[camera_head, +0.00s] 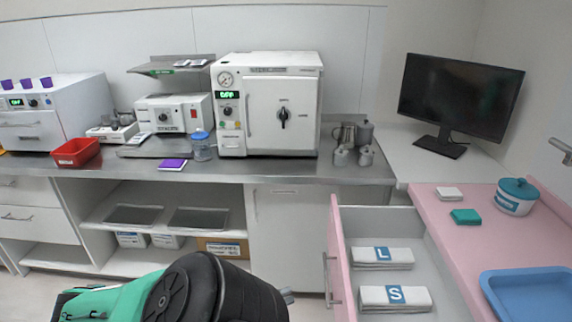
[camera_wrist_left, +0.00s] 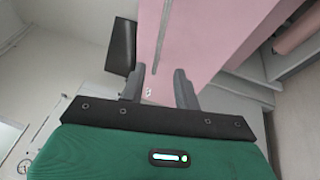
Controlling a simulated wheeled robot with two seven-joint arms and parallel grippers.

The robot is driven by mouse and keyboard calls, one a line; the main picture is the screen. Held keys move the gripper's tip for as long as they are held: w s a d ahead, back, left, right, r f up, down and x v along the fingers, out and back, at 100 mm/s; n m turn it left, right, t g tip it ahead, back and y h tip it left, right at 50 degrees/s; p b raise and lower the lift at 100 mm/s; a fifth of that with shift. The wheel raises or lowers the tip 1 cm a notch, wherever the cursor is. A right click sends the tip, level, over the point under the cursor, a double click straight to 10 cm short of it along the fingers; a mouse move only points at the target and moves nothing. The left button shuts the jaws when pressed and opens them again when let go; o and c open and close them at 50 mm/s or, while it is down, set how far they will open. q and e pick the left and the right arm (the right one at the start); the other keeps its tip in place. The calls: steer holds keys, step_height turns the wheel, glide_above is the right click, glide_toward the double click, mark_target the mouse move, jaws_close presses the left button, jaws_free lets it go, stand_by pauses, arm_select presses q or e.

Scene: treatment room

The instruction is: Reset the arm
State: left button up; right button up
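My left arm, green and black, reaches in at the bottom left of the head view, in front of the lower cabinets. In the left wrist view my left gripper (camera_wrist_left: 160,85) has two grey fingers standing apart with nothing between them. Behind them is a pink surface. My right gripper shows in neither view.
A pink-fronted drawer (camera_head: 340,262) stands open, holding packs marked L (camera_head: 382,257) and S (camera_head: 396,298). A blue tray (camera_head: 530,292) lies on the pink counter (camera_head: 450,230). A monitor (camera_head: 457,97) and a white autoclave (camera_head: 268,103) stand behind. The grey worktop edge runs across the back.

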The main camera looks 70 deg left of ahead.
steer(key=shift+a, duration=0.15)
